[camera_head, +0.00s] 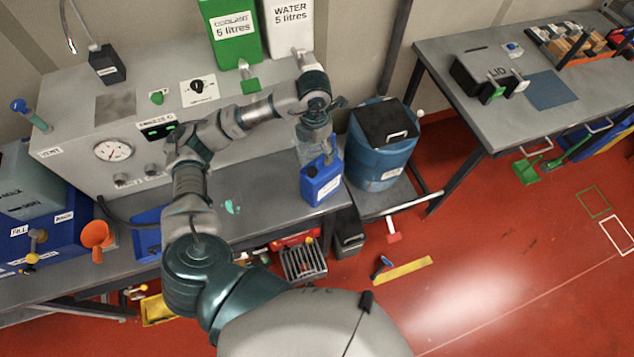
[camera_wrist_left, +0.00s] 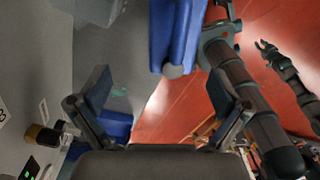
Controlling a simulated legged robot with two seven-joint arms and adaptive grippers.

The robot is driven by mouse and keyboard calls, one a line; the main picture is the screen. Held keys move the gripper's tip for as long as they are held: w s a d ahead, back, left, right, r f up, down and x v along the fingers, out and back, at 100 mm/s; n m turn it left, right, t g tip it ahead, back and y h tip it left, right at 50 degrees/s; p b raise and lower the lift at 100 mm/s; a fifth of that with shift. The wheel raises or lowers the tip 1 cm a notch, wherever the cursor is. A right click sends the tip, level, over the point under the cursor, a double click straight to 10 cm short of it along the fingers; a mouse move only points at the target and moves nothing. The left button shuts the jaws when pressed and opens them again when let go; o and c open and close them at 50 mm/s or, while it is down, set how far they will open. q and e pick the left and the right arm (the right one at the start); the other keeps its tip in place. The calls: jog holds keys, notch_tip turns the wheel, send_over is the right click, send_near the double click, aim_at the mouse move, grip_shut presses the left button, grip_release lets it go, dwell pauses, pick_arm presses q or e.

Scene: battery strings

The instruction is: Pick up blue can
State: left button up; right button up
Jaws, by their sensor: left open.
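The blue can (camera_head: 322,181), with a white label, stands on the grey bench near its right end. In the left wrist view the blue can (camera_wrist_left: 178,35) shows at the top, ahead of and between the finger directions, a little right of centre.
A blue drum (camera_head: 378,155) with a black lid stands right of the can. A green coolant container (camera_head: 232,30) and a white water container (camera_head: 287,28) are above the bench. An orange funnel (camera_head: 96,235) is at left. Red floor lies open at right.

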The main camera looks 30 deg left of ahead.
aim_at(323, 166)
pick_arm(q)
jog(key=d+f+b, duration=0.1)
jog(key=f, duration=0.1)
jog(key=d+f, duration=0.1)
jog(key=d, duration=0.1)
jog(key=shift+w+d+f+b, duration=0.2)
jog(key=shift+w+f+b, duration=0.15)
jog(key=shift+w+f, duration=0.05)
jog(key=f+b, duration=0.1)
jog(key=a+f, duration=0.1)
jog(key=f, duration=0.1)
jog(key=f+b, duration=0.1)
jog(key=shift+s+a+f+b, duration=0.3)
jog(key=shift+f+b, duration=0.05)
jog(key=shift+f, duration=0.05)
jog(key=shift+d+f, duration=0.1)
jog(key=shift+f, duration=0.2)
jog(key=shift+w+d+r, duration=0.1)
jog(key=shift+d+r, duration=0.05)
jog(key=shift+d, duration=0.05)
jog(key=shift+c, duration=1.4)
jog(key=c, duration=1.6)
pick_arm(e)
notch_tip(323, 166, down, 6)
jog(key=d, duration=0.1)
jog(key=shift+w+d, duration=0.15)
jog(key=shift+d, duration=0.15)
